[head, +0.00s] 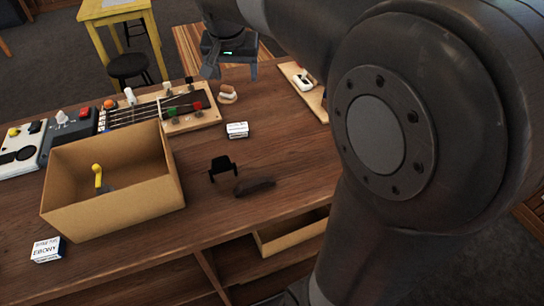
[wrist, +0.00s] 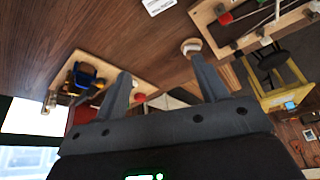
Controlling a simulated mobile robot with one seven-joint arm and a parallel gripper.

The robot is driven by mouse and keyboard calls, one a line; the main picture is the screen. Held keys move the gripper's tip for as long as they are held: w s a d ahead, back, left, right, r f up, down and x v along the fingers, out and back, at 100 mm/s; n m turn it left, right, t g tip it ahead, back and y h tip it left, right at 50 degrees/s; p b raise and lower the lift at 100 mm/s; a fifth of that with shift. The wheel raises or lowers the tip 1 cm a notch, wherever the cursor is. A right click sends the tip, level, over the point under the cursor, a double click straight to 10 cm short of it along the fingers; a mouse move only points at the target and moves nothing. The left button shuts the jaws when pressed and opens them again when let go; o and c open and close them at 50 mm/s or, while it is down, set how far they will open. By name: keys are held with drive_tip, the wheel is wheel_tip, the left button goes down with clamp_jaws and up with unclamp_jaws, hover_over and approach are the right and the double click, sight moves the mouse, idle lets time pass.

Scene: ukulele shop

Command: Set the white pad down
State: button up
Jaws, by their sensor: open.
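My gripper (head: 232,70) is above the table's far edge in the head view, its two fingers apart. In the wrist view my gripper (wrist: 165,85) is open, with nothing held between its fingers. A small pale pad-like piece (head: 227,91) with a tan base rests on the table just below and in front of the gripper. It also shows in the wrist view (wrist: 191,46), beyond the fingertips. I cannot tell for certain that it is the white pad. A white block (head: 303,82) sits on a wooden board (head: 317,103) to the right.
A cardboard box (head: 120,205) with a yellow-handled tool stands at the left. A fretboard-like rig (head: 195,122), a small white box (head: 237,130), a black stand (head: 221,167) and a dark piece (head: 254,187) lie nearby. The table's middle right (head: 285,150) is clear.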

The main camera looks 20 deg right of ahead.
drive_tip(key=s+f+n, duration=0.2)
drive_tip(key=s+f, duration=0.1)
drive_tip(key=s, duration=0.8)
drive_tip(key=s+f+n+t+y, duration=0.1)
drive_tip(key=s+f+n, duration=0.1)
drive_tip(key=s, duration=1)
drive_tip(key=shift+s+a+f+n+t+y, duration=0.15)
drive_tip(key=shift+s+f+n+t+y, duration=0.2)
drive_tip(key=shift+n, duration=0.25)
